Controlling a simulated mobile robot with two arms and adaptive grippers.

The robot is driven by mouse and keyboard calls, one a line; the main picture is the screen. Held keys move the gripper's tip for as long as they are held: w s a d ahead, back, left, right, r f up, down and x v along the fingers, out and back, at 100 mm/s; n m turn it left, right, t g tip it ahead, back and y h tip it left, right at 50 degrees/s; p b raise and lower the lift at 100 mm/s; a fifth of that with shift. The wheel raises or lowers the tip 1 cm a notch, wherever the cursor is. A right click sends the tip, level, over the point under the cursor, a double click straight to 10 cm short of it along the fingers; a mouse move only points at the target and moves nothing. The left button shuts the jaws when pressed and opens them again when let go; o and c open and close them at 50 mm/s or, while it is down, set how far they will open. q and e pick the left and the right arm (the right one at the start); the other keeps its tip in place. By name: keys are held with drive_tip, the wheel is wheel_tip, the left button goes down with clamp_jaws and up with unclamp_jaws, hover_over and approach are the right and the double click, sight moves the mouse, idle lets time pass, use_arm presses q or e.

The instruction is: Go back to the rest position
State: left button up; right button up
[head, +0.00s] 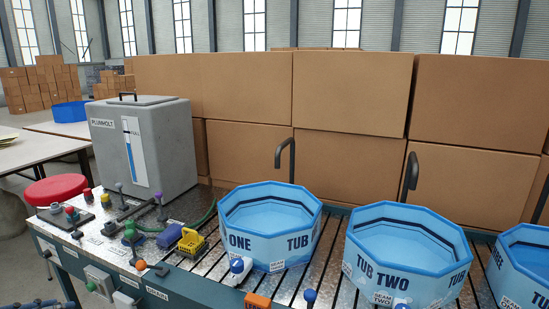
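Neither of my grippers shows in the head view, so I cannot see whether they are open or hold anything. The slatted metal workbench (214,268) fills the foreground. A blue eight-sided tub marked TUB ONE (262,245) stands on it near the middle. A second blue tub, marked TUB TWO (390,273), stands to its right. A third blue tub (510,282) is cut off by the right edge. A grey tank (165,155) with a level gauge stands at the bench's back left.
Small levers, buttons and a yellow fitting (191,240) crowd the bench's left part. Dark curved spouts rise behind the tubs. Stacked cardboard boxes (350,90) wall off the back. A red stool (56,189) and a pale table (30,150) stand at the left.

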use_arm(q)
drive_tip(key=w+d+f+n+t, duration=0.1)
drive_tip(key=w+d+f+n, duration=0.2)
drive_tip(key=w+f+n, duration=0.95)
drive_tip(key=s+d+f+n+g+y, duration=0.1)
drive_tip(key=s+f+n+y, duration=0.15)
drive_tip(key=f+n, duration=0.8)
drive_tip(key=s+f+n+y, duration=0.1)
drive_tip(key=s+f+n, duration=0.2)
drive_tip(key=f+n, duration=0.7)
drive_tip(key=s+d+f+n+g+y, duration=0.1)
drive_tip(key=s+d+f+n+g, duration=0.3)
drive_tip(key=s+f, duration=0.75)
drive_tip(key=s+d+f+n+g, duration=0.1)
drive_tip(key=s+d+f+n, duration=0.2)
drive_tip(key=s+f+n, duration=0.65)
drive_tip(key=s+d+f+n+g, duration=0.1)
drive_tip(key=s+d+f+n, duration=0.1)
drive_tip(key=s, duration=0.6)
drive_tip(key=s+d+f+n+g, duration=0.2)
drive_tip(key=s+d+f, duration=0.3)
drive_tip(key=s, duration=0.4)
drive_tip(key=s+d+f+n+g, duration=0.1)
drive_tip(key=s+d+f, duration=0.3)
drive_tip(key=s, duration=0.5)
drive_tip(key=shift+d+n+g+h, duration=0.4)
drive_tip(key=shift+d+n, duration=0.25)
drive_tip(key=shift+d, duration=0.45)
